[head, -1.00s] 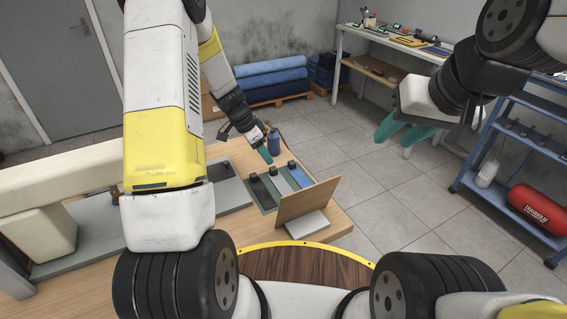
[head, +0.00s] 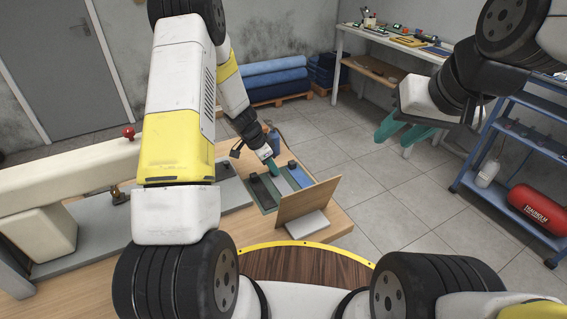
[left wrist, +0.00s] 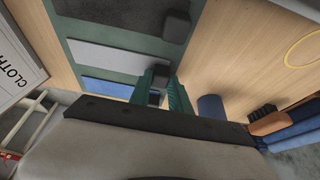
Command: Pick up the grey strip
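The grey strip (head: 281,185) lies between a dark strip (head: 262,193) and a blue strip (head: 301,178) on a dark green base. In the left wrist view, the grey strip (left wrist: 115,55) runs left to right, with a dark block (left wrist: 160,72) at its right end. My left gripper (head: 272,166) is over the far ends of the strips. In the left wrist view, its teal fingers (left wrist: 162,80) are apart, with the block showing between them; contact cannot be told. My right gripper (head: 392,146) is open and empty, high at the right, away from the strips.
A board (head: 307,201) stands tilted in front of the strips. A blue bottle (head: 273,140) stands behind them. A cream machine with a red knob (head: 128,132) is at the left. A blue shelf with a red cylinder (head: 541,209) stands at the right. The middle floor is clear.

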